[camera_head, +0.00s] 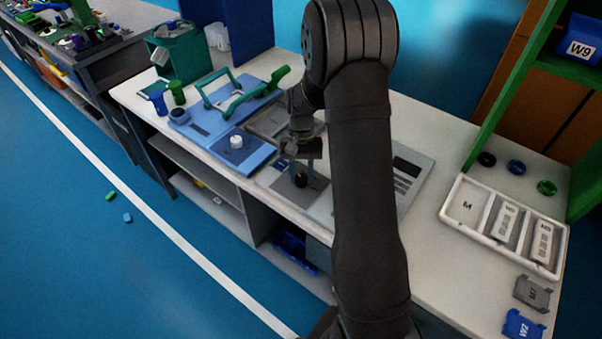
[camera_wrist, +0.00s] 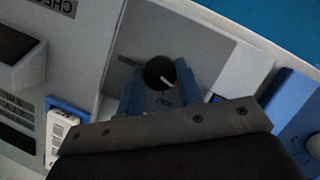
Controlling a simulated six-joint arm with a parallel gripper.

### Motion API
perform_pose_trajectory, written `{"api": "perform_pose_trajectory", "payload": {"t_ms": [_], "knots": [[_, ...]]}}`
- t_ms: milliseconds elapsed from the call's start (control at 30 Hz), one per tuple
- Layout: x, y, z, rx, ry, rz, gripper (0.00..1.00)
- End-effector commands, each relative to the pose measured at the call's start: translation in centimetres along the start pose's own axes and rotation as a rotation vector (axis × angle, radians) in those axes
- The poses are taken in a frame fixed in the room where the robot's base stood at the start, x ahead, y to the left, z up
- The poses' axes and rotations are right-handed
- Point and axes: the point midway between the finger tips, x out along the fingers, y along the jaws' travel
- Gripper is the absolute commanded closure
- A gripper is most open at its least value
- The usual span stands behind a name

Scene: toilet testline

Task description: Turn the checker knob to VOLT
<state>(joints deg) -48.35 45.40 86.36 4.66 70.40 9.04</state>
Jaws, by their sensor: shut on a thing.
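The checker (camera_head: 399,183) is a light grey panel on the bench, partly hidden behind my arm in the head view. Part of its lettering, "CHEC", shows upside down in the wrist view (camera_wrist: 60,5). Its knob (camera_wrist: 158,71) is round and dark with a pale pointer line, on a grey plate with small lettering that I cannot read. My gripper (camera_wrist: 160,86) has its two blue fingers on either side of the knob, shut on it. In the head view my gripper (camera_head: 301,165) points down over the knob plate.
A blue panel with a white knob (camera_head: 236,142) lies left of the checker. A white divided tray (camera_head: 455,230) with labelled parts stands at the right, near loose rings and clips. A green shelf frame (camera_head: 520,75) rises behind it. A white part in a blue holder shows in the wrist view (camera_wrist: 57,133).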

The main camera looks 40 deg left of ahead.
Motion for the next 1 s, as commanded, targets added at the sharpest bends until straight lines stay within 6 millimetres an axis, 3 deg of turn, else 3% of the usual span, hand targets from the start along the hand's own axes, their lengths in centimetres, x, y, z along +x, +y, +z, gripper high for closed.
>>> {"api": "perform_pose_trajectory", "payload": {"t_ms": [600, 1000], "knots": [[0.00, 0.36, 0.11, 0.507, 0.000, -0.210, 0.90], [0.02, 0.45, 0.16, 0.711, 0.001, -0.295, 0.90]]}}
